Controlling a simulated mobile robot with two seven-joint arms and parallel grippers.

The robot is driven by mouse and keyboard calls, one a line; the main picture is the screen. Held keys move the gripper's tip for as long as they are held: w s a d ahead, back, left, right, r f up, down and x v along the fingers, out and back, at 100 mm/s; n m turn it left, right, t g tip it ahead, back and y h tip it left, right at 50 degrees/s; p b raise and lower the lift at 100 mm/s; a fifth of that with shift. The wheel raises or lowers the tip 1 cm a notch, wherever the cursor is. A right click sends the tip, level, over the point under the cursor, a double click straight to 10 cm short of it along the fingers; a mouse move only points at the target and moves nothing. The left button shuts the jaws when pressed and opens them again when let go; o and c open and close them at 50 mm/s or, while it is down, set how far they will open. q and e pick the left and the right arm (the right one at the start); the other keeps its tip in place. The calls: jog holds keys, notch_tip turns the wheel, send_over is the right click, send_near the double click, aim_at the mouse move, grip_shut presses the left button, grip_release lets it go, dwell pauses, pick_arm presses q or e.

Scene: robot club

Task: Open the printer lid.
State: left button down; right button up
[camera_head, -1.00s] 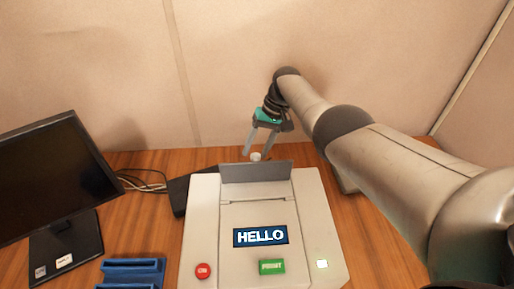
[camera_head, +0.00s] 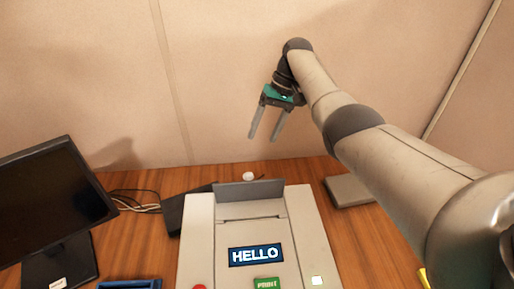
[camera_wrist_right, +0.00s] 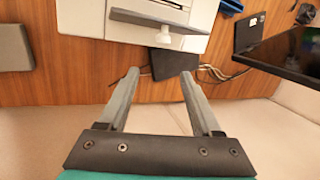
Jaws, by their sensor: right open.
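The printer (camera_head: 205,235) is a light grey box on the desk with a lit HELLO screen (camera_head: 256,254). A darker grey flap (camera_head: 249,193) stands raised along its back edge; I cannot tell whether this is the lid. A white knob (camera_head: 248,176) shows just behind the flap. The right wrist view shows the flap (camera_wrist_right: 155,20) and the knob (camera_wrist_right: 163,36) too. My right gripper (camera_head: 263,138) is open and empty, above and behind the printer. In the right wrist view its fingertips (camera_wrist_right: 160,74) are apart from the knob. My left gripper is out of view.
A monitor (camera_head: 50,205) stands at the left, with cables (camera_head: 138,203) and a dark flat object (camera_head: 180,212) beside the printer. A blue holder (camera_head: 130,284) is at the front left. A grey flat box (camera_head: 348,190) lies at the right. A wall (camera_head: 220,80) stands behind the desk.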

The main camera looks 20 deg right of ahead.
jog(key=shift+v, duration=1.4)
